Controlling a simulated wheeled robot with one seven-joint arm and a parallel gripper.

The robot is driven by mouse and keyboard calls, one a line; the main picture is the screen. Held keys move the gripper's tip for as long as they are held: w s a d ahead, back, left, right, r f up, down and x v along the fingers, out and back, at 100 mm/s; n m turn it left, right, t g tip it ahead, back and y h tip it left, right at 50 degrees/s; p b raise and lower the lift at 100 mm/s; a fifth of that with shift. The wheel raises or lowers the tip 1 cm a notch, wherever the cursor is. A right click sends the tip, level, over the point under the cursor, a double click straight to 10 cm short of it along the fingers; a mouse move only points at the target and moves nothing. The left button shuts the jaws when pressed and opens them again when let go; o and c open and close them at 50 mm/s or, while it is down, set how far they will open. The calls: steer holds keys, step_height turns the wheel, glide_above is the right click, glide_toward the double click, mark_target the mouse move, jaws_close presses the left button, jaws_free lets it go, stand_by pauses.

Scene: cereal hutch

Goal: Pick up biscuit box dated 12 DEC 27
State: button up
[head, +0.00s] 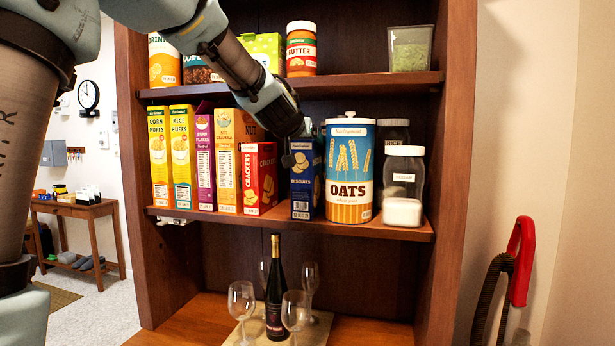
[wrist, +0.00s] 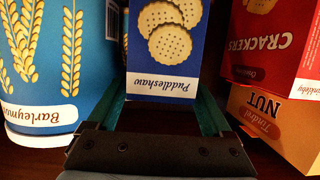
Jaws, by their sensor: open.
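A blue biscuit box (head: 303,188) stands upright on the middle shelf, between the red cracker box and the oats tin. Its upper part is partly covered by my gripper, and I cannot read the date print near its bottom. In the wrist view the box (wrist: 164,60) appears upside down, with round biscuits and the name Puddleshaw on its face. My gripper (wrist: 162,98) is open, its teal fingers on either side of the box. I cannot tell whether either finger touches it.
The oats tin (head: 350,170) stands close to the right and the red cracker box (head: 260,178) to the left. A sugar jar (head: 403,185) is farther right. The upper shelf (head: 345,80) is overhead. A bottle (head: 276,290) and wine glasses stand below.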

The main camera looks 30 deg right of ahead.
steer(key=shift+x, duration=0.95)
steer(key=shift+r, duration=0.1)
jaws_close()
